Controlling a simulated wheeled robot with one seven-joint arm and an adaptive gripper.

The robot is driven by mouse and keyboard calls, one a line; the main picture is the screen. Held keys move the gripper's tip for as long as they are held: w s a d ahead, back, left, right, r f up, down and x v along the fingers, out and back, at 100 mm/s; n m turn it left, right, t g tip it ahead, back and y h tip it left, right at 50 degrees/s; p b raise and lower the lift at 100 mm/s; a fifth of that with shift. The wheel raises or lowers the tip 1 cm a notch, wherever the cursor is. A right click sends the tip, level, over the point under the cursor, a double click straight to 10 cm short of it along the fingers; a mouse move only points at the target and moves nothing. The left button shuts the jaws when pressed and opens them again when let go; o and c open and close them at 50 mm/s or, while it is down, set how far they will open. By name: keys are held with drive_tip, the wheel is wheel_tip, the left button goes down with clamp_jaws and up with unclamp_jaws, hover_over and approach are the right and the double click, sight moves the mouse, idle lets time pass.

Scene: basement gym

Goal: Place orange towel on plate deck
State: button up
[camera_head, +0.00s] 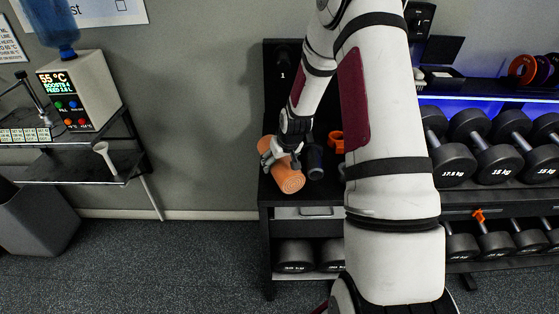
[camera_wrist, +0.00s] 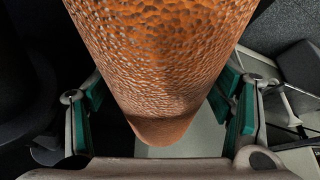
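The orange towel (camera_head: 284,180) is a rolled cylinder, lying tilted at the left end of the black stand top (camera_head: 268,192). My gripper (camera_head: 281,157) is over it from above, with fingers to either side of the roll. In the wrist view the towel (camera_wrist: 165,60) runs between the green finger pads (camera_wrist: 160,100), its far end low in the middle. The pads stand wide apart, with narrow dark gaps beside the towel's lower part; firm contact is not visible. No plate deck is clearly labelled; the black stand top is largely hidden by my arm.
A dark cylinder (camera_head: 315,161) stands close to the right of the towel, with an orange object (camera_head: 336,142) behind it. Dumbbells (camera_head: 480,160) fill the rack at right. A shelf with a dispenser (camera_head: 82,90) is at left. Floor in front (camera_head: 150,265) is clear.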

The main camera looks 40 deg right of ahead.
drive_tip(key=v, duration=1.1)
drive_tip(key=shift+s+r+p, duration=0.15)
drive_tip(key=shift+r+p, duration=0.15)
drive_tip(key=shift+p, duration=0.1)
drive_tip(key=shift+s+a+r, duration=0.15)
drive_tip(key=shift+a+r, duration=0.1)
drive_tip(key=shift+r, duration=0.35)
drive_tip(key=s+a+r+n, duration=0.1)
drive_tip(key=s+a+r, duration=0.3)
drive_tip(key=a+r, duration=0.25)
drive_tip(key=s+a+r, duration=0.5)
drive_tip(key=r, duration=0.3)
drive_tip(key=s+a+r, duration=0.3)
drive_tip(key=s+a, duration=0.1)
drive_tip(key=s, duration=0.4)
drive_tip(key=s+a+r+n+y, duration=0.1)
drive_tip(key=s+a+r, duration=0.2)
drive_tip(key=s, duration=0.6)
drive_tip(key=shift+a+r, duration=0.3)
drive_tip(key=shift+a, duration=0.65)
drive_tip(key=shift+s, duration=0.15)
